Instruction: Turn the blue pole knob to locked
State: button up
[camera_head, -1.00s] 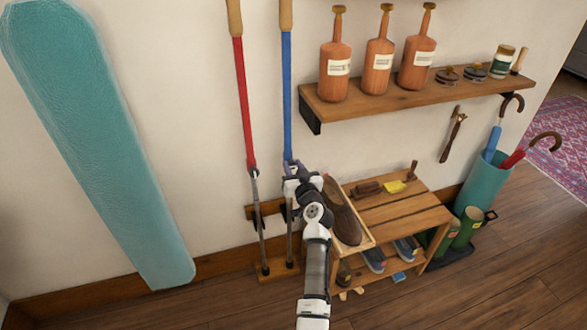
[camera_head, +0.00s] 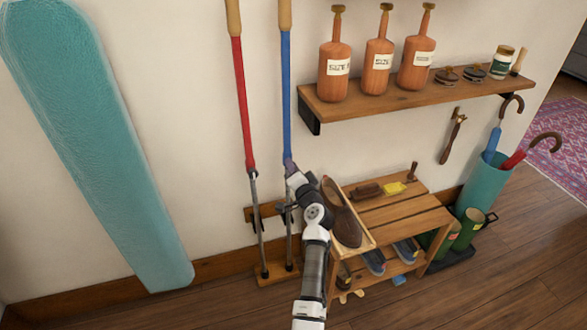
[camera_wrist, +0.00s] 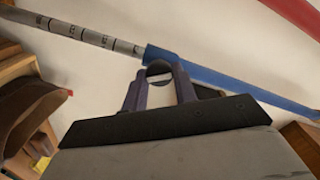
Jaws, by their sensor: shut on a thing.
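The blue pole (camera_head: 287,95) leans upright against the wall, with a wooden grip on top and a grey lower shaft. In the wrist view, its blue tube (camera_wrist: 225,82) meets a grey shaft with black marks (camera_wrist: 95,38). My gripper (camera_head: 290,168) is at the lower end of the blue tube. In the wrist view, its two purple-grey fingers (camera_wrist: 158,82) are at this joint, shut on the blue pole knob. The knob is mostly hidden between the fingers, and its lock setting cannot be read.
The red pole (camera_head: 243,100) stands close on the left. A shoe bench (camera_head: 395,215) with a brown shoe (camera_head: 342,215) is close on the right. A shelf (camera_head: 400,103) with bottles is above right. A large teal board (camera_head: 95,140) leans at the left.

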jog(key=shift+m+p, duration=0.85)
jog(key=shift+m, duration=2.35)
jog(key=o, duration=1)
jog(key=shift+c, duration=0.2)
jog(key=b+v, duration=0.1)
jog(key=v, duration=1.3)
